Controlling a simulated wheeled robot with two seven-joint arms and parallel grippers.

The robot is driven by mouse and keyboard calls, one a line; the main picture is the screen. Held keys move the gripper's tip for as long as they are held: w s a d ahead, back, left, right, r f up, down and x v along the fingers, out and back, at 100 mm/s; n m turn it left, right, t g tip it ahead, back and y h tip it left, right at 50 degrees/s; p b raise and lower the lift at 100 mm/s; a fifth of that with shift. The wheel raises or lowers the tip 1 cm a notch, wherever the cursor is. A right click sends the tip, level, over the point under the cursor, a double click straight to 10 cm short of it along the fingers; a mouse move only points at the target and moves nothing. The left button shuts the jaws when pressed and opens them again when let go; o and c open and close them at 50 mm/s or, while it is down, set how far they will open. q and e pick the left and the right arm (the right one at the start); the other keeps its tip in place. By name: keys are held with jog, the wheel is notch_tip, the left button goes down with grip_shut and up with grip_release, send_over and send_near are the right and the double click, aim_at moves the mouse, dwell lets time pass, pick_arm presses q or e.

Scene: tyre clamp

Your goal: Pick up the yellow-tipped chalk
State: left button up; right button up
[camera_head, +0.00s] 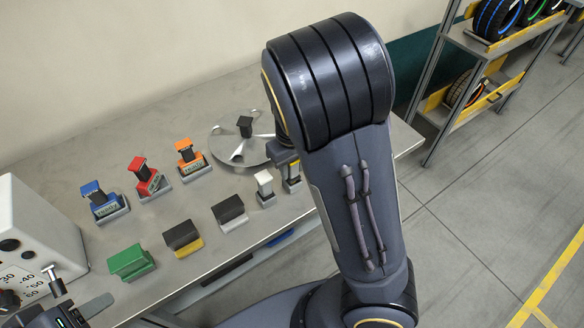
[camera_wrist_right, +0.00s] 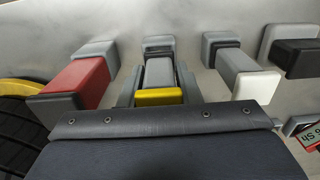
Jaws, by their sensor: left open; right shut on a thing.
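The yellow-tipped chalk (camera_wrist_right: 159,97) is a grey block with a yellow end, in the middle of the right wrist view. My right gripper (camera_wrist_right: 158,78) has a finger on each side of it and is shut on it. A grey holder (camera_wrist_right: 158,44) shows just behind the chalk; I cannot tell whether the chalk is clear of it. In the head view my right gripper (camera_head: 286,158) is at the table's right part, mostly hidden by my arm. My left gripper (camera_head: 68,317) is open and empty at the lower left.
Beside the held chalk stand a white one (camera_wrist_right: 240,75) and a red one (camera_wrist_right: 78,82). Black (camera_head: 229,210), dark yellow-based (camera_head: 182,237) and green (camera_head: 130,261) blocks line the table front. A metal disc (camera_head: 226,150) lies behind. A grey machine (camera_head: 30,235) stands left.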

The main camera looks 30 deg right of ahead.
jog(key=s+a+r+p, duration=0.7)
jog(key=s+a+r, duration=0.1)
jog(key=s+r, duration=0.3)
jog(key=shift+a+r, duration=0.35)
